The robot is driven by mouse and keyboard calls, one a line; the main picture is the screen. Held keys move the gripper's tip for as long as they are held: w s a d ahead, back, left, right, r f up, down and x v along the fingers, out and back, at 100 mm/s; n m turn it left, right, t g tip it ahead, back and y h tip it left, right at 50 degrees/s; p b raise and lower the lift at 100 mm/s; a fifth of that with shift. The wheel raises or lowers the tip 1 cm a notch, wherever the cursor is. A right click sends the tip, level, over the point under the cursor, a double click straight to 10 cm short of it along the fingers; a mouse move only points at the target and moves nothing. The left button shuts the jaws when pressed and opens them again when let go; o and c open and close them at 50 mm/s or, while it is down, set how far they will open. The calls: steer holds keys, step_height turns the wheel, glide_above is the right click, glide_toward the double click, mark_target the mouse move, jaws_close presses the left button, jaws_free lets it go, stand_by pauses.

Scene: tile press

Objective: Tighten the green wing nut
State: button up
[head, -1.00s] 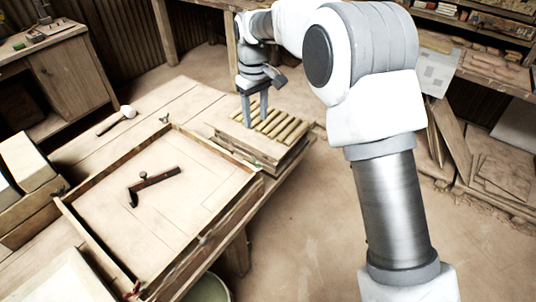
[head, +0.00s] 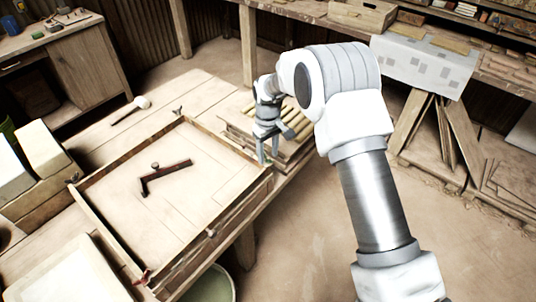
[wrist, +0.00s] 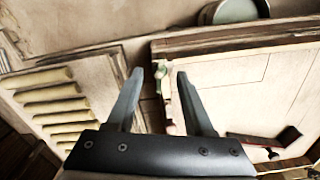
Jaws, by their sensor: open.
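A wooden tray-like frame (head: 108,243) lies on the bench, with small fasteners at its corners. My gripper (head: 268,157) is open and points down at the frame's right corner. In the wrist view its two fingers (wrist: 160,74) stand apart on either side of that corner. A small pale-green piece, apparently the green wing nut (wrist: 161,71), shows between the fingertips. I cannot tell whether the fingers touch it. In the head view the nut is mostly hidden by the gripper.
A dark L-shaped tool (head: 165,176) lies inside the frame. A stack of boards with yellowish rods (head: 294,122) stands close behind the gripper. A red wing nut (head: 142,277) is at the front corner. A bucket (head: 210,288) stands below the bench edge.

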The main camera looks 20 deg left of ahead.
steer(key=shift+f, duration=0.6)
jaws_close()
